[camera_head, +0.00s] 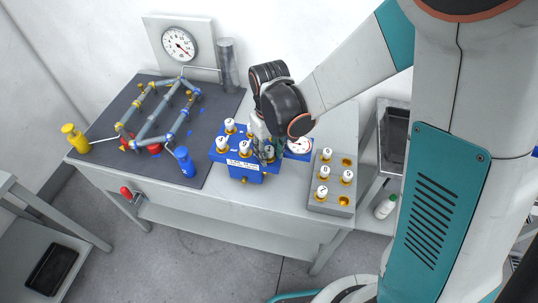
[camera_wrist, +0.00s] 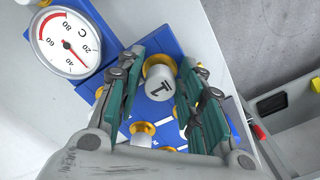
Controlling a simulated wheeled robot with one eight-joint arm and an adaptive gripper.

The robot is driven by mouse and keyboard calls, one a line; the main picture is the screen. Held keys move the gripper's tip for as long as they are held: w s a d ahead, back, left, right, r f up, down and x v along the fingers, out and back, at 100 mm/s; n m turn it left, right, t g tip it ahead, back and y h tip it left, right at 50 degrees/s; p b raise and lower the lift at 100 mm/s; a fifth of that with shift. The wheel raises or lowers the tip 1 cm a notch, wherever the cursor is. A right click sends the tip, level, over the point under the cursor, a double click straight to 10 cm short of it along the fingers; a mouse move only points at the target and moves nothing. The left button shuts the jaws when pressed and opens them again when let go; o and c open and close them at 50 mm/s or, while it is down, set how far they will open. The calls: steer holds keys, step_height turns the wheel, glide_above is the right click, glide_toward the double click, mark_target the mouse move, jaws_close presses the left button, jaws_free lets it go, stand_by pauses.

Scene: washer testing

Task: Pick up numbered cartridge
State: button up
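A white cartridge marked 1 (camera_wrist: 160,84) stands in a gold socket on the blue manifold block (camera_wrist: 184,14). In the wrist view the two green-padded fingers of my gripper (camera_wrist: 163,60) are on either side of this cartridge, spread apart, with small gaps visible beside it. In the head view my gripper (camera_head: 266,143) reaches down over the right part of the blue block (camera_head: 238,176) and hides some of its top. Several other white numbered cartridges (camera_head: 230,125) stand in the block.
A grey rack (camera_head: 318,205) at right holds several white cartridges and has empty gold sockets. A round gauge (camera_wrist: 66,42) sits beside the blue block.

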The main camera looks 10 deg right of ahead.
jaws_close()
steer(key=shift+r, duration=0.1)
